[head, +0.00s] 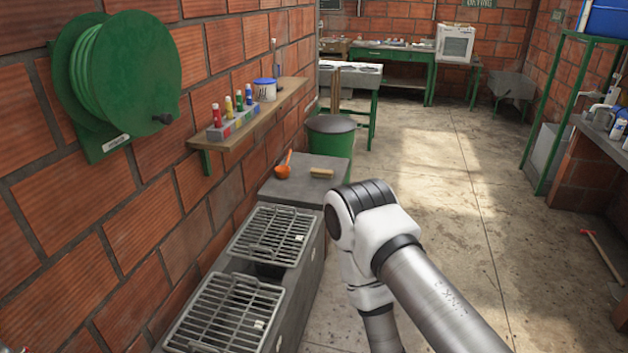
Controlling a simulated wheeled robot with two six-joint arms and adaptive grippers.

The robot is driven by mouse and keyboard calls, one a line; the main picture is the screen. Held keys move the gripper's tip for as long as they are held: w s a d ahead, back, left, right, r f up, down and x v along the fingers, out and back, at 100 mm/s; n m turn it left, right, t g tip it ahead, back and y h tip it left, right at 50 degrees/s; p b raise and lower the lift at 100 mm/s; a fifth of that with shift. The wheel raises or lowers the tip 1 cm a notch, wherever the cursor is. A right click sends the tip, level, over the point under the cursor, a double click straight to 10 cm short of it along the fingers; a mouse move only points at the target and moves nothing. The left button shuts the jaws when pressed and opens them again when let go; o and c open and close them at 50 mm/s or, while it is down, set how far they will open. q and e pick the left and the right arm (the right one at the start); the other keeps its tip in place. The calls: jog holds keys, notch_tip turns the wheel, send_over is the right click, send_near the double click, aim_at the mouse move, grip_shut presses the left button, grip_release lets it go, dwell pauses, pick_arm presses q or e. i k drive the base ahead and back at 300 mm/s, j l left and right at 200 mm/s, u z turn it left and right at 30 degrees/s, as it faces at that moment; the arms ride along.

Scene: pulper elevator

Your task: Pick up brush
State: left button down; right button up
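A small tan block with a pale lower edge, which looks like the brush (322,173), lies on the flat grey top (304,187) at the far end of the grey bench in the head view. It lies right of an orange ladle-like scoop (284,170), apart from it. One of my arms, white and silver, rises from the lower right. Its bent joint is just in front of and right of the bench end. Neither gripper shows in this view, so the brush is not seen held.
Two metal grates (268,236) cover the near bench. A wall shelf (250,118) with coloured bottles and a white tub juts out above its left side. A green lidded bin (331,136) stands behind the bench. The floor (470,220) to the right is mostly clear.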

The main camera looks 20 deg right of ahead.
aim_at(327, 174)
jog(key=z, duration=1.05)
jog(key=l+z, duration=0.2)
jog(key=z, duration=0.2)
jog(key=l+z, duration=0.45)
jog(key=z, duration=0.3)
jog(key=i+l, duration=0.55)
jog(key=i+l+u, duration=0.1)
jog(key=i+l, duration=0.45)
jog(key=l, duration=0.15)
jog(key=i+j+u, duration=0.2)
jog(key=i+u, duration=0.2)
jog(key=i, duration=0.3)
jog(key=i+u, duration=0.45)
jog(key=i, duration=0.25)
jog(key=i+l+u, duration=0.4)
jog(key=i, duration=0.3)
jog(key=i+j+u, duration=0.15)
jog(key=i, duration=0.35)
jog(key=i+u, duration=0.15)
jog(key=i, duration=0.4)
jog(key=i+u, duration=0.15)
jog(key=i, duration=0.35)
jog(key=i+l+u, duration=0.15)
jog(key=i, duration=0.35)
jog(key=i+l+u, duration=0.15)
jog(key=i, duration=0.4)
jog(key=i+l+u, duration=0.1)
jog(key=i, duration=0.4)
jog(key=l, duration=0.1)
